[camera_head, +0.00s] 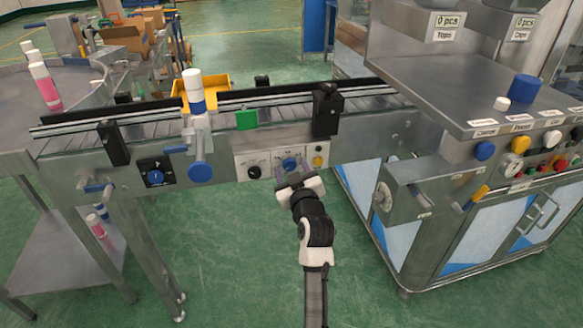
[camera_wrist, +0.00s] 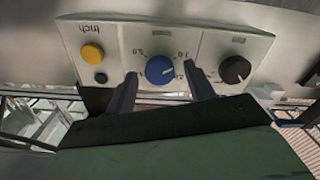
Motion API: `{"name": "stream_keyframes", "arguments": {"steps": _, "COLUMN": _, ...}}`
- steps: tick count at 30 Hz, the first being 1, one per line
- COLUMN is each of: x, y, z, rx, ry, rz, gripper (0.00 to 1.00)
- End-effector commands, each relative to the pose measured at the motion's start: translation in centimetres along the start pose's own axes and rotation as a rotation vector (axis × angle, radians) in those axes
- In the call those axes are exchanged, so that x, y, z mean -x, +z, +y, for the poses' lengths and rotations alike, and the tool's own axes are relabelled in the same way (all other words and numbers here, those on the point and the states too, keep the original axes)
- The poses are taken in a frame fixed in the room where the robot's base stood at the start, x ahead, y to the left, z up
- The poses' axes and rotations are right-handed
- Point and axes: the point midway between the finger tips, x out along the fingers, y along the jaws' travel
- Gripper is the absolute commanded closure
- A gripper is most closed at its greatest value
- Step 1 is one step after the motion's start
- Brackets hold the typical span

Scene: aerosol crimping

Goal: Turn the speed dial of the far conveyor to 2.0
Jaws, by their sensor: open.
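The blue speed dial (camera_head: 290,164) sits in the middle of a light control panel on the side of the conveyor (camera_head: 225,160). In the wrist view the blue dial (camera_wrist: 159,70) shows a pale pointer line and printed numbers around it, seen upside down. My gripper (camera_head: 292,176) is in front of the panel. In the wrist view my gripper (camera_wrist: 160,85) is open, one finger on each side of the blue dial. I cannot tell whether the fingers touch it.
The same panel has a black knob (camera_wrist: 235,69) and a yellow button (camera_wrist: 92,53) beside the dial. A white-capped can (camera_head: 194,90) stands at the conveyor. A steel machine bench (camera_head: 470,90) with buttons and a gauge stands at the right. The green floor below the panel is clear.

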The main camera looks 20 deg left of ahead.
Motion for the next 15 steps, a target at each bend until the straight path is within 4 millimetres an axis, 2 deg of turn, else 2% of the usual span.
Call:
{"name": "stream_keyframes", "arguments": {"steps": 8, "x": -0.20, "y": -0.03, "z": 0.00, "rx": 0.000, "ry": 0.000, "rz": 0.001, "gripper": 0.46}}
{"name": "stream_keyframes", "arguments": {"steps": 15, "x": -0.18, "y": -0.02, "z": -0.01, "rx": 0.000, "ry": 0.000, "rz": 0.001, "gripper": 0.75}}
